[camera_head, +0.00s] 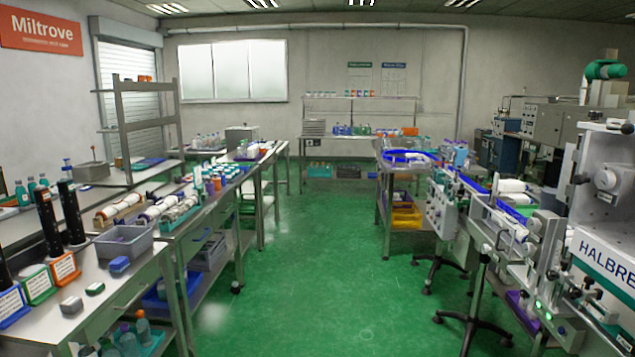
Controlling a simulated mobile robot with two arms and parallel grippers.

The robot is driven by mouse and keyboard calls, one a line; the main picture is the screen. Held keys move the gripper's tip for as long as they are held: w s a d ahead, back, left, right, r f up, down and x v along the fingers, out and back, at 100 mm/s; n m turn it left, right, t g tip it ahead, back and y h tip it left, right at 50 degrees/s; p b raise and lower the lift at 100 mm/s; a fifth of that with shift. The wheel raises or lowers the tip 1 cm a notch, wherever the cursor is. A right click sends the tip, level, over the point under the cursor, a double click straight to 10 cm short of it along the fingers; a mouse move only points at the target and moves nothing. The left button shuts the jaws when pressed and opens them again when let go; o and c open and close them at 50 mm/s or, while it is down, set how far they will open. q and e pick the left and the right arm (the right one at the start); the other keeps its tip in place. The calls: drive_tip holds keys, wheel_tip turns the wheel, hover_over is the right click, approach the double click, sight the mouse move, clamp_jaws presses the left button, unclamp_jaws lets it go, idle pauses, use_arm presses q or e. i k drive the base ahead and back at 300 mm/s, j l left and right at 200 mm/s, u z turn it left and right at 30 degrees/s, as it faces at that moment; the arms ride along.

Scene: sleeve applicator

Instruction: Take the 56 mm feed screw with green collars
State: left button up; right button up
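Several pale, rod-like parts that look like feed screws lie on the left workbench (88,246). The nearest one (118,209) has orange-brown ends. Another (158,207) beside it is white with dark parts. A third (178,213), to the right of these, seems to have green-teal ends, but it is too small to be sure they are collars. I cannot read any size on them. Neither of my grippers is in view.
A grey bin (122,241), black upright posts (71,213) and labelled coloured holders (66,270) stand on the near left bench. A green floor aisle (310,260) is clear down the middle. A machine marked HALBRE (603,255) and stand feet (474,322) are at right.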

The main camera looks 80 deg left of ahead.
sight(185, 205)
drive_tip(key=i+j+u, duration=0.1)
drive_tip(key=j+u, duration=0.35)
drive_tip(key=i+j+u, duration=0.2)
drive_tip(key=j+u, duration=0.2)
drive_tip(key=j, duration=0.2)
drive_tip(key=i+j+u, duration=0.25)
drive_tip(key=j+u, duration=0.2)
drive_tip(key=i+j+u, duration=0.6)
drive_tip(key=u, duration=0.25)
drive_tip(key=i+j+u, duration=0.15)
drive_tip(key=i+u, duration=0.35)
drive_tip(key=i, duration=0.7)
drive_tip(key=i+l, duration=0.1)
drive_tip(key=i, duration=0.7)
drive_tip(key=i+j+u, duration=0.1)
drive_tip(key=i+u, duration=0.7)
drive_tip(key=i+l+u, duration=0.1)
drive_tip(key=i+u, duration=0.35)
drive_tip(key=k+u, duration=0.1)
drive_tip(key=u, duration=1.2)
